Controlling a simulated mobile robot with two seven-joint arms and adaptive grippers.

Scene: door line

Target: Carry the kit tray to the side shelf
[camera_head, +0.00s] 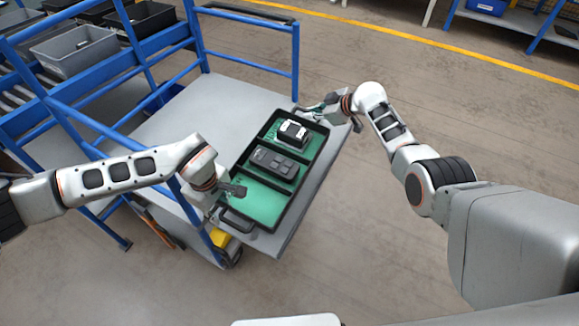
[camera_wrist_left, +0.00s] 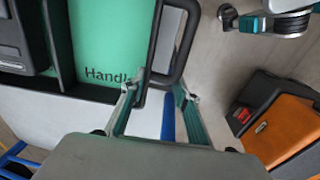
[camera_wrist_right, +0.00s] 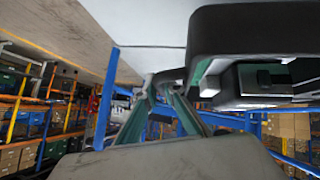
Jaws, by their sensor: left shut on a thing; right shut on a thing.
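The kit tray (camera_head: 250,148) is black-rimmed with a green lining and lies over the grey cart top. Its far compartment holds a black-and-white device (camera_head: 293,133), its middle one a dark grey block (camera_head: 273,161); the near green compartment (camera_head: 258,203) is empty. My left gripper (camera_head: 226,205) is shut on the tray's near handle (camera_head: 237,221); the black handle loop (camera_wrist_left: 183,48) passes between its fingers in the left wrist view. My right gripper (camera_head: 315,108) is shut at the tray's far end, its handle mostly hidden. I cannot tell whether the tray touches the cart.
The cart (camera_head: 180,120) has blue rails (camera_head: 250,55) on its far and left sides. Grey bins (camera_head: 75,50) stand on a rack at the upper left. A blue-framed shelf (camera_head: 520,22) is at the upper right. Open floor (camera_head: 360,240) lies to the right.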

